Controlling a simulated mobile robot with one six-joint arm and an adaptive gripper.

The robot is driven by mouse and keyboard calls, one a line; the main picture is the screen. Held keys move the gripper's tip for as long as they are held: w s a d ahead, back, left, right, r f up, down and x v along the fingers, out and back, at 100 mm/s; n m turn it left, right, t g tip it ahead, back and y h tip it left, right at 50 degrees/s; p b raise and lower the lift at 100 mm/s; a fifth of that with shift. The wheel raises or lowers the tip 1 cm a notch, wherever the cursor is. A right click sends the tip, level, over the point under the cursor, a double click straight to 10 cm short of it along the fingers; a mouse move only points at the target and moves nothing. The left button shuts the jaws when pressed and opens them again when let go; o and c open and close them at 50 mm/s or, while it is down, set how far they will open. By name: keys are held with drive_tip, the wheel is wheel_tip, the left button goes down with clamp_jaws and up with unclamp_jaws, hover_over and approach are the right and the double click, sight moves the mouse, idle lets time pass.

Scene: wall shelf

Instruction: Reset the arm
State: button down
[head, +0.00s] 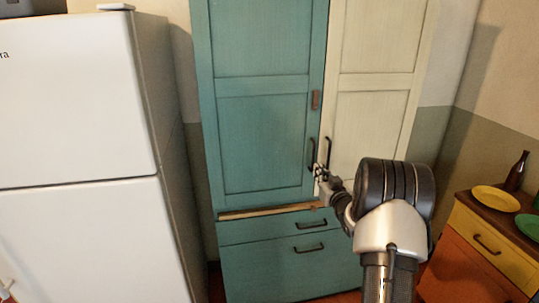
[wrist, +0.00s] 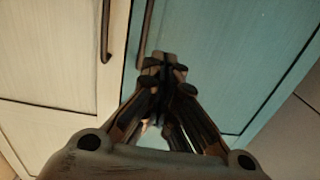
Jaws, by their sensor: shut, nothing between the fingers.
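My gripper (head: 319,170) is in front of the tall cupboard, close to the handles where its two doors meet. In the wrist view my gripper (wrist: 160,62) has its fingers together with nothing between them. The teal door (head: 262,110) is on the left in the head view and the cream door (head: 375,100) on the right. Both look closed. The teal door's dark handle (head: 311,153) is just beside the fingertips; it also shows in the wrist view (wrist: 146,30). I cannot tell whether the fingers touch it. The cream door's handle (wrist: 105,32) is apart from the fingers.
A white fridge (head: 75,130) stands to the left. Teal drawers (head: 290,262) are below the doors. At the right, an orange and yellow cabinet (head: 480,245) carries a yellow plate (head: 495,198), a green plate (head: 529,225) and a dark bottle (head: 516,172).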

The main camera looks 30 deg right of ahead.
drive_tip(key=s+a+r+g, duration=0.3)
drive_tip(key=s+a+r, duration=0.15)
drive_tip(key=a, duration=0.55)
drive_tip(key=s+a+r+g, duration=0.35)
drive_tip(key=a+r, duration=0.25)
drive_tip(key=a, duration=0.4)
drive_tip(key=s+a+f+n+g+y, duration=0.1)
drive_tip(key=s+a+f+g, duration=0.1)
drive_tip(key=s+a, duration=0.4)
drive_tip(key=s+a+f+n+g+y, duration=0.1)
drive_tip(key=s+a, duration=0.6)
drive_tip(key=s, duration=0.8)
drive_tip(key=s+a+f+g+y, duration=0.2)
drive_tip(key=s+a, duration=0.4)
drive_tip(key=s, duration=0.5)
drive_tip(key=shift+s+a+f+n+g, duration=0.2)
drive_tip(key=shift+s+f+n+g, duration=0.15)
drive_tip(key=shift+g, duration=0.2)
